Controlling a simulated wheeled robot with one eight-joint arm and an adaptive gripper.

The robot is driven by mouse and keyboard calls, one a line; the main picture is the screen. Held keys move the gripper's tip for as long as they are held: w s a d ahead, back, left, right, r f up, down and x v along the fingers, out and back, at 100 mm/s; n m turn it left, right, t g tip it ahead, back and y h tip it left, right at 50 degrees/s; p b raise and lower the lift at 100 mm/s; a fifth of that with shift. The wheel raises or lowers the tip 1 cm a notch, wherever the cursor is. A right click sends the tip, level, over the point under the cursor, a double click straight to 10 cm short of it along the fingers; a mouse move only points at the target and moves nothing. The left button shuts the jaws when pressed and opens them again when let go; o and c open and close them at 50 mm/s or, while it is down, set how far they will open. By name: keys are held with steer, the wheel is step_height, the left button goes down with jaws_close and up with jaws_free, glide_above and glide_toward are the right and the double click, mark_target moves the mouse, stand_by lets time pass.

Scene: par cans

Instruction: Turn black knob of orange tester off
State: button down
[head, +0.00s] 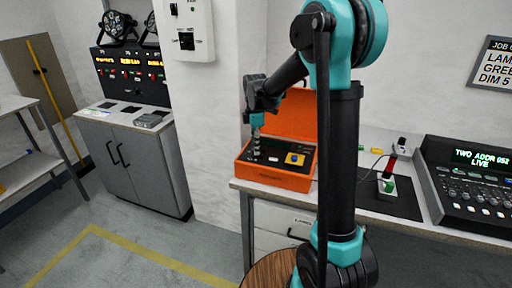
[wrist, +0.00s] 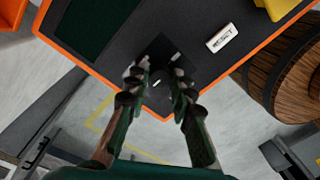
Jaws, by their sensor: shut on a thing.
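The orange tester (head: 272,181) is an open case on the workbench, its lid raised at the back. In the wrist view its dark panel (wrist: 120,45) fills the top, with an orange rim. The black knob (wrist: 158,84) is near the panel's corner and carries a small white pointer line. My gripper (wrist: 158,76) points down at the panel, with its fingertips on either side of the knob, shut on it. In the head view my gripper (head: 256,150) is over the left part of the panel, and the knob cannot be made out there.
A white RESET label (wrist: 222,37) and a yellow part (wrist: 283,8) are on the panel. A black mat (head: 398,204) and a lighting console (head: 470,185) lie to the right on the bench. A wooden barrel (wrist: 285,80) stands below. Open floor lies left of the bench.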

steer(key=shift+n, duration=0.3)
steer(key=c, duration=1.3)
jaws_free()
step_height(320, 180, up, 12)
steer(key=shift+w, duration=0.4)
